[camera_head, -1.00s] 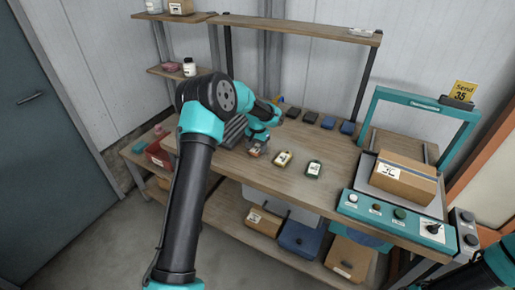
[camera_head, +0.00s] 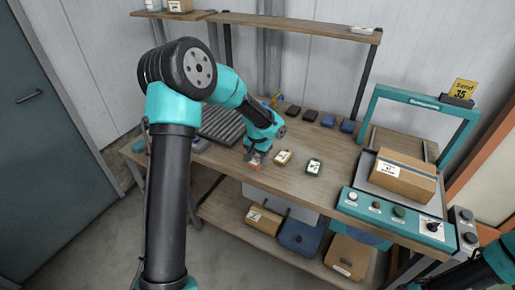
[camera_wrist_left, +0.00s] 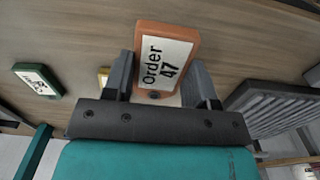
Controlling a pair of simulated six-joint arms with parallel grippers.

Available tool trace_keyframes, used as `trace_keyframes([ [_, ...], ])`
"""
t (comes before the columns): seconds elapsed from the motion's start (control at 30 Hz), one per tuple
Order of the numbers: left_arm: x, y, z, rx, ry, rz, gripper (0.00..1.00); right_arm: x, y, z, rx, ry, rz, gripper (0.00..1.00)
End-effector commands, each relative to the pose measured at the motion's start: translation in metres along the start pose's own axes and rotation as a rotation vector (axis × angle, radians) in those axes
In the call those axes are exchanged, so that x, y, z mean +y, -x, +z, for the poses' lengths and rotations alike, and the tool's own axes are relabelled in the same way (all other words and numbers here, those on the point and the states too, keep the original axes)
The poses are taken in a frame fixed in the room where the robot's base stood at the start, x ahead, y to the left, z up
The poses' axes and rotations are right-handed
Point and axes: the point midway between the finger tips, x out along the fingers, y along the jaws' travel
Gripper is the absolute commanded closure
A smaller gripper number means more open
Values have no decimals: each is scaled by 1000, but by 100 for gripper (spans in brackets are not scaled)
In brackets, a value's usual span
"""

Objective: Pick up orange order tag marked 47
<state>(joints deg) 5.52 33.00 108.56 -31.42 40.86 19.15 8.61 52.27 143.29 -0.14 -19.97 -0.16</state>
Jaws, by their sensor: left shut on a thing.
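The orange order tag (camera_wrist_left: 166,58) reads "Order 47" in the left wrist view and sits between the two fingers of my left gripper (camera_wrist_left: 163,80). The gripper is shut on it. In the head view my left gripper (camera_head: 256,156) is at the front part of the wooden table (camera_head: 300,190), with a bit of the orange tag (camera_head: 254,163) showing below it. Whether the tag touches the table is hard to tell. My right arm shows only at the lower right edge, and its fingers are out of view.
A yellow tag (camera_head: 283,157) and a green tag (camera_head: 314,167) lie to the right of the gripper. Several dark and blue items (camera_head: 328,121) line the back. A grey ribbed tray (camera_head: 221,125) is behind the arm. A cardboard box (camera_head: 403,177) sits in the teal-framed machine (camera_head: 374,108) at right.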

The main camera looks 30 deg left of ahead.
Motion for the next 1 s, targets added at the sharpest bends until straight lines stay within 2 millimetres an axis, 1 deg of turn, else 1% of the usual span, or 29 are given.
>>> trace_keyframes([
  [0.03,5,1,8,-2,-4,0,70,0,0,0,0,0,0,100],
  [0.1,11,3,17,0,-4,0,70,0,0,0,0,0,0,100],
  [0.2,16,3,26,-1,-2,0,70,0,0,0,0,0,0,100],
  [0.3,19,4,32,0,-1,0,70,0,0,0,0,0,0,100],
  [1.0,20,4,33,0,-1,0,70,0,0,0,0,0,0,100],
])
